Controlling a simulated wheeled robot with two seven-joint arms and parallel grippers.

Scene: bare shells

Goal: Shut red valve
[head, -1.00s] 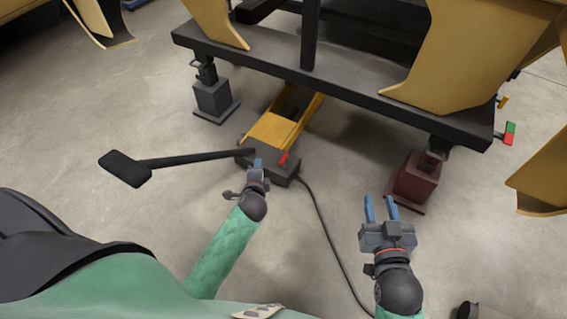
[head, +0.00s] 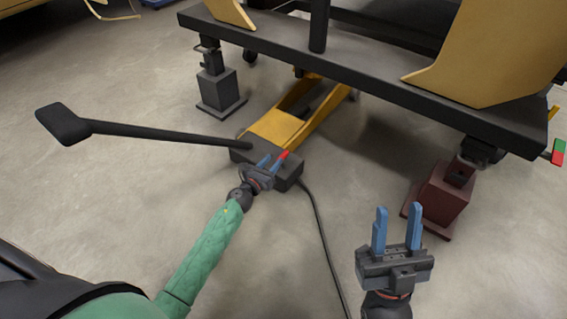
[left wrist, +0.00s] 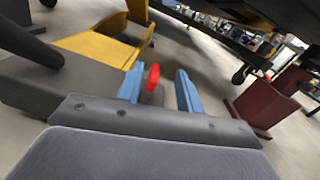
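The red valve (head: 283,155) is a small red handle on the dark end block (head: 240,157) of a yellow floor jack (head: 278,126). My left gripper (head: 270,161) is at the block, right by the valve. In the left wrist view the red valve (left wrist: 152,77) shows upright between the two blue fingers (left wrist: 160,88), nearer the left finger. The fingers are apart, with a gap to the right of the valve. Whether the left finger touches it I cannot tell. My right gripper (head: 397,232) is open and empty above the floor at the lower right.
A long black handle (head: 160,133) reaches left from the block. A black hose (head: 322,225) runs along the floor between my grippers. A dark beam (head: 370,79) crosses above the jack, with a grey stand (head: 217,88) and a dark red stand (head: 440,198) beneath.

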